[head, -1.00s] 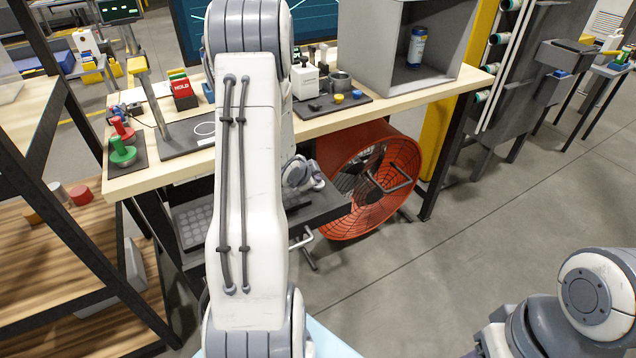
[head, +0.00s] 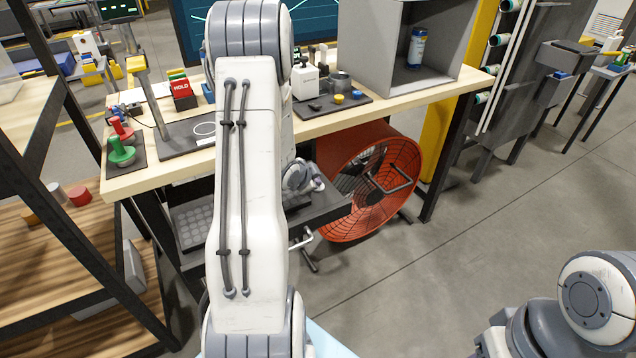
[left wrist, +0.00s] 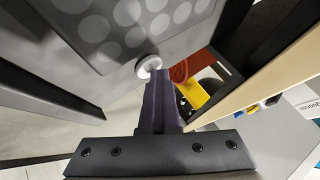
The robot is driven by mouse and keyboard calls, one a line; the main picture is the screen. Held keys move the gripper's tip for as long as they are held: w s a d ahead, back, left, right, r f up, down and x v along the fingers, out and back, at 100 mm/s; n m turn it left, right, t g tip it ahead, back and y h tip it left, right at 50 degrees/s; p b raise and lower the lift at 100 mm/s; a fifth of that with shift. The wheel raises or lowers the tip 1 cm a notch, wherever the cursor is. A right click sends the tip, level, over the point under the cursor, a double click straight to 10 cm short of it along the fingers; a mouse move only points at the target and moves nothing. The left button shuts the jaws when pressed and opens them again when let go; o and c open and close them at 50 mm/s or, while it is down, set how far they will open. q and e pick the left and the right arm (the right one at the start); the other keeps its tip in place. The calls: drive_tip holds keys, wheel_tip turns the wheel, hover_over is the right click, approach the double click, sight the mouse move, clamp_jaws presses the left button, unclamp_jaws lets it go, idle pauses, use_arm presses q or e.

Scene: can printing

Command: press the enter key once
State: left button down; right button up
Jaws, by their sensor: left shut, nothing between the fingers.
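A dark pull-out tray (head: 330,207) sits under the wooden bench, with a grey pad of pale round spots (head: 190,226) on its left part. I cannot make out an enter key by its marking. My left arm covers the middle of the tray in the head view. In the left wrist view my left gripper (left wrist: 160,76) is shut and empty. Its tips lie next to a small white round piece (left wrist: 148,66) at the edge of the spotted grey panel (left wrist: 115,48). I cannot tell whether they touch it. My right gripper is out of view.
The wooden bench (head: 410,103) carries a grey box (head: 375,50), a red HOLD block (head: 182,92) and green and red stamps. A red drum fan (head: 372,190) stands beneath. A shelf rack (head: 75,215) is at left.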

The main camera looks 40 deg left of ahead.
use_arm(q)
drive_tip(key=shift+r+p, duration=1.2)
drive_tip(key=shift+r, duration=0.1)
wheel_tip(320, 180, up, 5)
drive_tip(key=p, duration=0.4)
idle(0.5)
